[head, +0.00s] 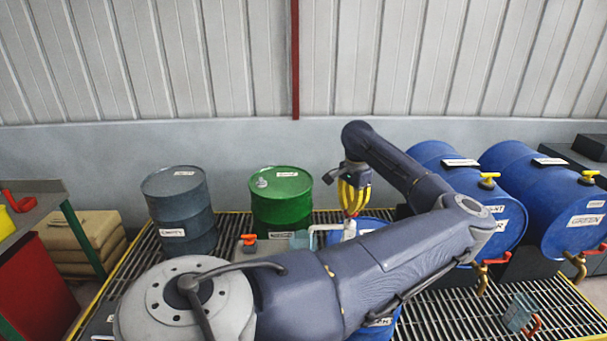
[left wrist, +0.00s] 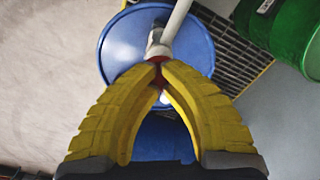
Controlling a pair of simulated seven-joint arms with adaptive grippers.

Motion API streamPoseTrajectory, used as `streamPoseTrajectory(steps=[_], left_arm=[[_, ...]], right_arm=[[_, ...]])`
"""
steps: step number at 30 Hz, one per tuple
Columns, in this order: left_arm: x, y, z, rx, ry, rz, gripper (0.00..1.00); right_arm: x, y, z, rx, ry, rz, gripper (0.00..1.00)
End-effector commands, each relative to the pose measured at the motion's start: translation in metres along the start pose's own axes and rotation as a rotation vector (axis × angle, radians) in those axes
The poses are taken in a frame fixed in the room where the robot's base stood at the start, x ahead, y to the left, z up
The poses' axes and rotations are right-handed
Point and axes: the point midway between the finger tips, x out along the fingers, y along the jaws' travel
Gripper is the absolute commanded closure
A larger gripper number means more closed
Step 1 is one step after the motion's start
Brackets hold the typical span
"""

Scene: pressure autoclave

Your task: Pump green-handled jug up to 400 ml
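My left gripper (head: 350,212) points down with its yellow fingers over the top of a white pump (head: 349,231) on a blue drum (head: 372,225). In the left wrist view its fingertips (left wrist: 159,76) close together around a small red part at the pump's top, which they largely hide. The pump's white spout (head: 322,229) runs left, above a small translucent grey-blue jug (head: 301,240). I cannot see this jug's handle or its liquid level. My arm covers much of the blue drum. My right gripper is in neither view.
A grey drum (head: 180,212) and a green drum (head: 281,205) stand at the back left. Blue drums with taps lie on the right, one labelled GREEN (head: 575,210). Another jug (head: 519,311) with a red-orange handle stands on the grating at right.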

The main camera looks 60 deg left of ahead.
Motion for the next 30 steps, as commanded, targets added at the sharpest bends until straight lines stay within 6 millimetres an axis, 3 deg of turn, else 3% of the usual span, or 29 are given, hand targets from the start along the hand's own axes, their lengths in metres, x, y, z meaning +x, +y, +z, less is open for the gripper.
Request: streamPoseTrajectory(steps=[21,30], left_arm=[[0.025,0.000,0.001,0.000,-0.002,0.001,1.00],[0.026,0.000,0.000,0.000,-0.002,0.002,1.00]], right_arm=[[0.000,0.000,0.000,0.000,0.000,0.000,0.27],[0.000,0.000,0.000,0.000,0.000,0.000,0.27]])
